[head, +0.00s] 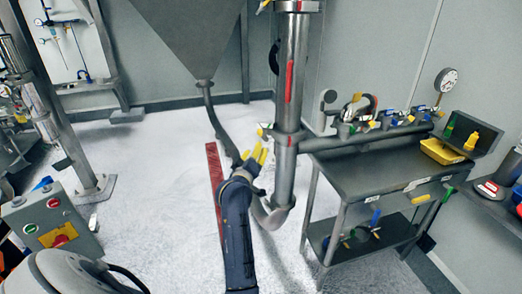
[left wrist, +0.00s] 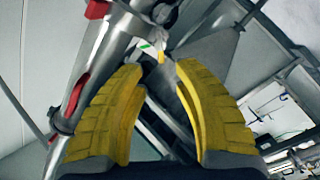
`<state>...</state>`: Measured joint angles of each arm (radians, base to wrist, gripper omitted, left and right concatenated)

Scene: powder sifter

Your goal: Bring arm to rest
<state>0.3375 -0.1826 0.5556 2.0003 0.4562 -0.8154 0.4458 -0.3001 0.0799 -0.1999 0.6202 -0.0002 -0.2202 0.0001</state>
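My left gripper (head: 255,153) has yellow fingers and sits at the end of a dark blue-grey arm in the middle of the head view. It is beside the lower part of a vertical steel pipe (head: 292,70). In the left wrist view my left gripper (left wrist: 158,68) has its two ridged yellow fingers spread apart, with nothing held between them. The pipe (left wrist: 95,85) with red parts shows behind and to the left of the fingers there. My right gripper is not in view.
A grey hopper (head: 190,35) hangs at the back. A dark steel table (head: 365,172) with valves and a yellow tray (head: 441,151) stands at right. A control box (head: 50,222) with buttons is at lower left. Pale floor (head: 150,190) lies open left of the arm.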

